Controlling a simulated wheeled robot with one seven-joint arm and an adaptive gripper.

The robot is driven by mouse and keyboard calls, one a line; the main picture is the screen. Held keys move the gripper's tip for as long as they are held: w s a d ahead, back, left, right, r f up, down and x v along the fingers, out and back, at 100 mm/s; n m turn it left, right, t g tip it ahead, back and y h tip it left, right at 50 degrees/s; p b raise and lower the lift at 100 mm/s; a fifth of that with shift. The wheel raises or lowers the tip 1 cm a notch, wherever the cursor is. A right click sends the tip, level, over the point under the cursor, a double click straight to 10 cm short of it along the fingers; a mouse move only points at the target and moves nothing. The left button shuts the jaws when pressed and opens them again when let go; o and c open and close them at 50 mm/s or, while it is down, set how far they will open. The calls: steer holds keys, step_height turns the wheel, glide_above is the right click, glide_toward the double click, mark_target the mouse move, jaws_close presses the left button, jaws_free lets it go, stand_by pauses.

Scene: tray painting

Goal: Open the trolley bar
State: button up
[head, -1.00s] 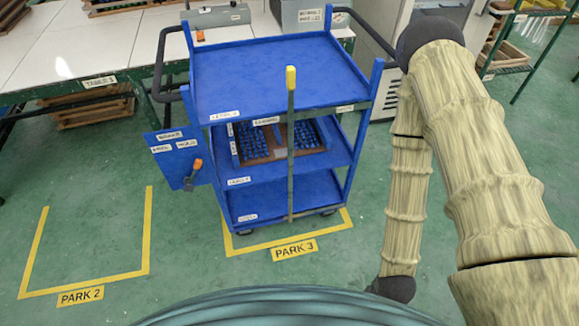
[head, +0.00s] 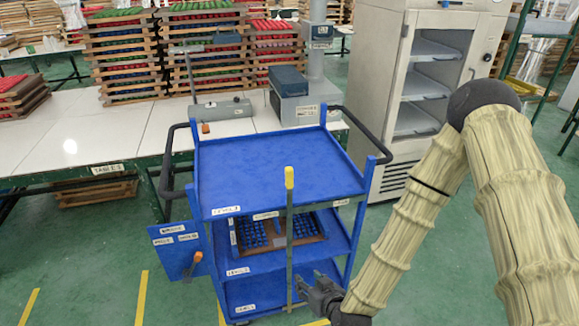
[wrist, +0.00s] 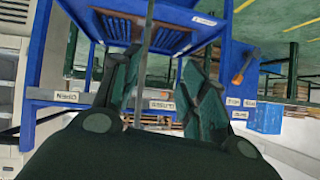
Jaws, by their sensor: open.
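The blue trolley (head: 280,170) stands in front of me, with a flat top and lower shelves. Its bar (head: 289,230) is a thin grey upright with a yellow top end (head: 289,177), standing across the front of the shelves. My gripper (head: 308,285) is open and low at the trolley's front, just right of the bar's lower part. In the wrist view the bar (wrist: 148,30) runs between the spread fingers of my gripper (wrist: 165,70). I cannot tell whether a finger touches it.
A brown tray with blue pieces (head: 310,240) sits on the middle shelf behind the bar. A blue panel with an orange-handled tool (head: 172,240) hangs at the trolley's left. A white table (head: 120,135) and an open cabinet (head: 385,110) stand behind. Green floor is free at front left.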

steer(key=w+a+r+t+p, duration=0.1)
steer(key=w+r+t, duration=0.1)
steer(key=w+r, duration=0.3)
steer(key=w+a+r+t, duration=0.2)
steer(key=w+r, duration=0.1)
steer(key=r, duration=0.5)
steer(key=t+p, duration=0.1)
steer(key=t, duration=0.2)
glide_toward(290, 173)
steer(key=p+x, duration=0.3)
steer(key=x, duration=0.8)
steer(key=shift+w+p, duration=0.1)
steer(key=shift+p, duration=0.25)
jaws_close()
